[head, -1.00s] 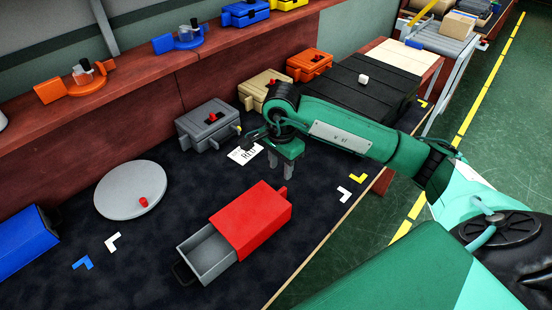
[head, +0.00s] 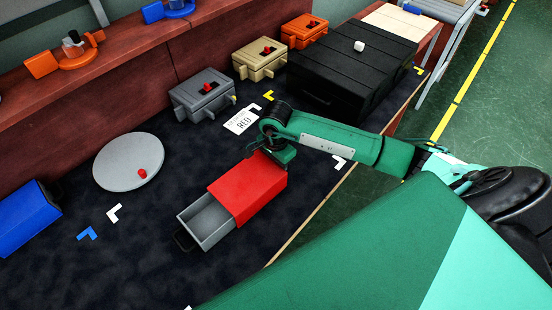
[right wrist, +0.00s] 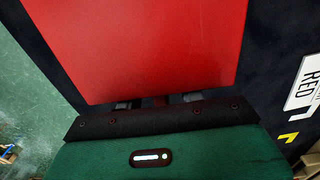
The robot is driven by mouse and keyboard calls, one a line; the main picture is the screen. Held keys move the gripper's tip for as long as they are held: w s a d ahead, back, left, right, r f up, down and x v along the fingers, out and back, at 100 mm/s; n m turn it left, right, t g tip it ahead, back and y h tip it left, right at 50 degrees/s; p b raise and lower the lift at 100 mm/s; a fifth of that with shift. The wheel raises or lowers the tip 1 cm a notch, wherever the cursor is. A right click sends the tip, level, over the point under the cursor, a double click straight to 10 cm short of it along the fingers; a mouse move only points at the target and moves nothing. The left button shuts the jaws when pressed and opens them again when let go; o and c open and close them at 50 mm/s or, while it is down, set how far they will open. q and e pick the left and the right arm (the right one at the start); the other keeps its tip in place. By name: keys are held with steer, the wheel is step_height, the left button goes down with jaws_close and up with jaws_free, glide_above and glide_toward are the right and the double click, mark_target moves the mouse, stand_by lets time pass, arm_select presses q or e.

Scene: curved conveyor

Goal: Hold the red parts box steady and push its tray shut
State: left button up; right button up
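The red parts box (head: 250,186) lies on the dark mat, with its grey tray (head: 208,221) pulled out at the near-left end. The tray's dark handle (head: 183,240) faces away from the box. My right gripper (head: 272,160) is down at the box's far end, where a red tab stuck out earlier. In the right wrist view the red box top (right wrist: 140,45) fills the upper middle, and the finger parts (right wrist: 157,102) show only as short pieces at its edge. The fingertips and the tab are hidden, so their grip cannot be told. My left gripper is not in view.
A grey disc (head: 115,165) with a small red piece lies left of the box. A blue box (head: 27,217) is at the far left. A grey box (head: 203,96), a RED card (head: 241,121) and a black case (head: 350,72) stand behind. Mat before the tray is clear.

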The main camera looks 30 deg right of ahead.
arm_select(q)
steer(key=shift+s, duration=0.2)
arm_select(e)
steer(key=c, duration=0.6)
jaws_close()
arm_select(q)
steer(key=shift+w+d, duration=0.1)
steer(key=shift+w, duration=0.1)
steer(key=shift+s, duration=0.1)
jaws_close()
